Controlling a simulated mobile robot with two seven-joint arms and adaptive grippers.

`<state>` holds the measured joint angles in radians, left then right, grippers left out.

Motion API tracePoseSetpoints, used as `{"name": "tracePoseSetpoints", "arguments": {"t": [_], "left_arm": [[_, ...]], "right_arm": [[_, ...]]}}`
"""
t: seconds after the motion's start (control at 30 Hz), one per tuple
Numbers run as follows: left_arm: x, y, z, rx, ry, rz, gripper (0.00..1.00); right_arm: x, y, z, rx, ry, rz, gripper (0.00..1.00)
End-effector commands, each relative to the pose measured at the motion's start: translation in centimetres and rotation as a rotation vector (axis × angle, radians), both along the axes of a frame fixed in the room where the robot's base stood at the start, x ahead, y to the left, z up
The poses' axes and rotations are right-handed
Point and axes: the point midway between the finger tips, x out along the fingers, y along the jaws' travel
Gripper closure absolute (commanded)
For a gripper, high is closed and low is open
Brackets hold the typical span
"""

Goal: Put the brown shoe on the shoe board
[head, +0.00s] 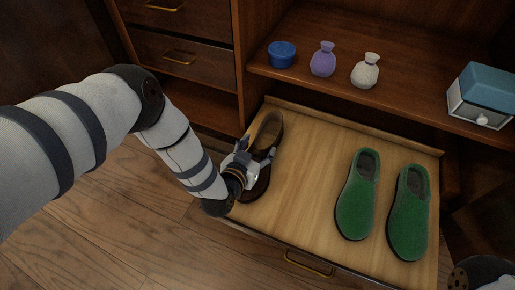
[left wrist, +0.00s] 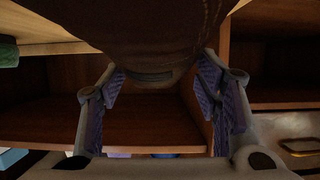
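The brown shoe (head: 267,131) is at the left end of the light wooden shoe board (head: 312,178), its opening towards the back and its toe towards the front. My left gripper (head: 257,155) is over the shoe, with its fingers on either side. In the left wrist view the shoe (left wrist: 150,35) fills the top middle, between the spread fingers of the gripper (left wrist: 163,88). I cannot tell whether the pads press on it or whether its sole touches the board. Of my right arm only a part shows at the bottom right corner; its fingers are out of view.
A pair of green shoes (head: 357,195) (head: 409,215) stands on the right of the board. The shelf above holds a blue bowl (head: 281,55), a purple pouch (head: 323,60), a white pouch (head: 366,72) and a small blue-topped box (head: 482,97). The board's middle is clear.

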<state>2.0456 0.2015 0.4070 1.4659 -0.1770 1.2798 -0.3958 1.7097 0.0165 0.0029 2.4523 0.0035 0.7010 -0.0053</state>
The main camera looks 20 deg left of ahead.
Motion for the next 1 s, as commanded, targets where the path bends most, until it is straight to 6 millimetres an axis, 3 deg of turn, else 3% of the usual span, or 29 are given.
{"name": "tracePoseSetpoints", "arguments": {"t": [0.37, 0.8, 1.0], "left_arm": [[-0.3, 0.0, 0.3, 0.0, -0.001, 0.0, 0.28], [-9.6, 0.3, 4.5, 0.0, -0.004, 0.0, 0.28], [-11.1, 0.4, 4.7, 0.001, -0.002, 0.001, 0.28]], "right_arm": [[0.1, 0.0, 0.2, -0.001, -0.005, -0.001, 0.6], [1.9, 0.1, 3.5, -0.005, -0.088, -0.01, 0.6], [2.0, 0.1, 3.7, -0.006, -0.092, -0.011, 0.6]]}}
